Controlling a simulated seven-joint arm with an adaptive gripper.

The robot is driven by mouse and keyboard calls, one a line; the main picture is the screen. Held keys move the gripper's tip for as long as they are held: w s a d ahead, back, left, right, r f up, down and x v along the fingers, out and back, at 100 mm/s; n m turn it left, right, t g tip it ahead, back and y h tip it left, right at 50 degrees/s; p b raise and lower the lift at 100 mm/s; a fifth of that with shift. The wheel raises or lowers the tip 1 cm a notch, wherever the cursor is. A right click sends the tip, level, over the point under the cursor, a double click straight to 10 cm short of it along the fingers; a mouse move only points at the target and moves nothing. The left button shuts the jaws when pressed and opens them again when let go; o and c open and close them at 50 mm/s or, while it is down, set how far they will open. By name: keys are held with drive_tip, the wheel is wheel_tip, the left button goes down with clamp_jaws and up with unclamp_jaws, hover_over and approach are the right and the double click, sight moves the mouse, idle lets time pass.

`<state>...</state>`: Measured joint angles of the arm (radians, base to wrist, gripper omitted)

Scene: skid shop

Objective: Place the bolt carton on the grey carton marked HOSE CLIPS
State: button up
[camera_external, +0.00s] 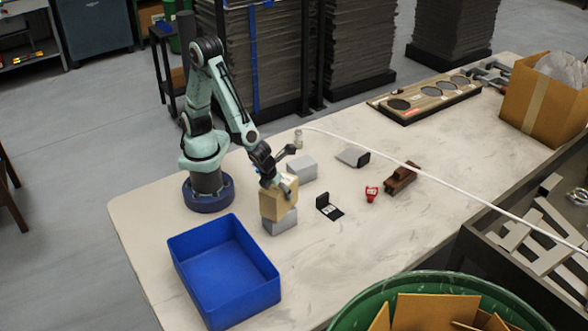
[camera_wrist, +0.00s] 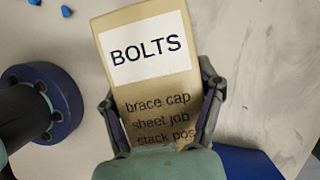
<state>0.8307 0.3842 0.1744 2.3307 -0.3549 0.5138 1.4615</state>
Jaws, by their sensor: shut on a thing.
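The bolt carton (camera_external: 272,206) is a tan box; in the wrist view its white label reads BOLTS (camera_wrist: 146,48), with more printed words below. My gripper (camera_external: 279,183) is shut on it, with one finger on each side (camera_wrist: 163,98). In the external view the carton appears upright, directly over a grey carton (camera_external: 281,224). I cannot tell whether the two touch or a small gap remains. A second grey carton (camera_external: 301,168) stands just behind. No marking is readable on either grey carton, so I cannot tell which says HOSE CLIPS.
A blue bin (camera_external: 190,285) stands in front at the left. A black bracket (camera_external: 328,207), a red item (camera_external: 371,193), a brown toy-like vehicle (camera_external: 402,178) and a grey-and-black piece (camera_external: 353,157) lie to the right. A white cable (camera_external: 400,160) crosses the picture. Bare tabletop lies between them.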

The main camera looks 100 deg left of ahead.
drive_tip(key=o, duration=1.2)
drive_tip(key=shift+o, duration=0.2)
drive_tip(key=v, duration=1.1)
drive_tip(key=shift+s+d+r, duration=0.1)
drive_tip(key=shift+d+r, duration=0.05)
drive_tip(key=shift+r, duration=0.2)
drive_tip(key=s+a+r+n+g+h, duration=0.1)
drive_tip(key=s+a+n, duration=0.4)
drive_tip(key=n, duration=0.7)
drive_tip(key=s+a+r+n+h, duration=0.1)
drive_tip(key=s+a+n+h, duration=0.1)
drive_tip(key=s+a+n, duration=0.4)
drive_tip(key=a+n, duration=0.3)
drive_tip(key=n, duration=0.2)
drive_tip(key=shift+a+r+n+g, duration=0.2)
drive_tip(key=shift+n+g, duration=0.2)
